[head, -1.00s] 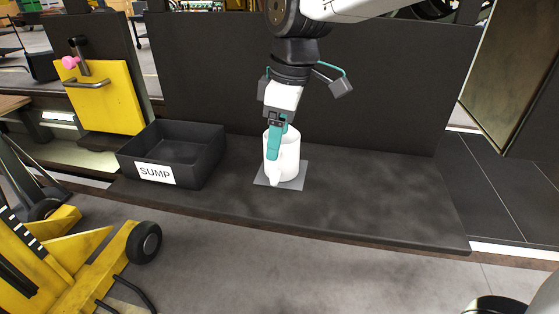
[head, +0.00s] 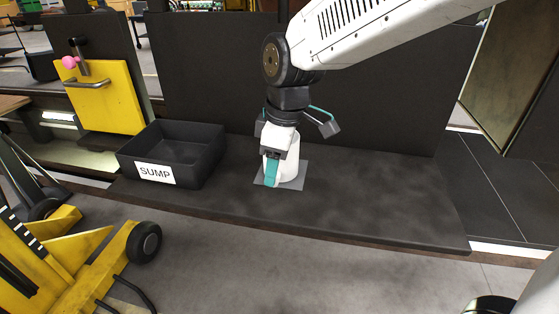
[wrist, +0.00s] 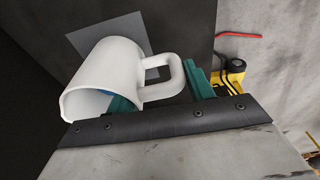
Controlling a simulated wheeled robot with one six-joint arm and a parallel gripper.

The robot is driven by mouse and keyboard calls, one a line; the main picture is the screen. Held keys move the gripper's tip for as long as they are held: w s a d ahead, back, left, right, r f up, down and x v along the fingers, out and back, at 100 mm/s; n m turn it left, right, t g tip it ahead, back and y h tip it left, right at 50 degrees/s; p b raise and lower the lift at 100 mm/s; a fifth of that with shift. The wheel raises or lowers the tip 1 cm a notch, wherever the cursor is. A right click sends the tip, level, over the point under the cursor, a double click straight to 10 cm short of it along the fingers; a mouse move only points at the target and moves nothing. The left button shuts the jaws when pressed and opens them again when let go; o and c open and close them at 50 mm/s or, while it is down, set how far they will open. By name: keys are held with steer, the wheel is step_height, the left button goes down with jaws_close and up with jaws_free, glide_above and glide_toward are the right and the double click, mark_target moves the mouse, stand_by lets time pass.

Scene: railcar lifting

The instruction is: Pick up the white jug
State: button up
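The white jug (head: 291,167) stands upright on a grey square plate (head: 299,182) on the dark bench. The wrist view shows the jug (wrist: 103,75) from above, its handle (wrist: 176,78) pointing right and something blue inside its mouth. My gripper (head: 271,172) is down at the near side of the jug, pointing downward. In the wrist view the teal fingers of my gripper (wrist: 163,92) are apart, one by the jug's wall and one beyond the handle, with the handle between them. I see no clear grip on the handle. My gripper hides part of the jug in the head view.
A black open bin marked SUMP (head: 172,155) stands left of the jug on the bench. A dark upright panel (head: 210,70) rises behind. The bench (head: 390,205) is clear to the right. A yellow wheeled machine (head: 90,255) stands on the floor at front left.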

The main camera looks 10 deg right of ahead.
steer(key=shift+c, duration=0.9)
steer(key=shift+r, duration=0.1)
steer(key=shift+r, duration=0.6)
step_height(320, 180, up, 2)
steer(key=shift+r, duration=0.1)
steer(key=s+d, duration=0.2)
steer(key=s, duration=0.5)
steer(key=s+d+r, duration=0.1)
steer(key=s+d, duration=0.2)
steer(key=s, duration=0.5)
steer(key=shift+d+r, duration=0.2)
steer(key=shift+d, duration=0.05)
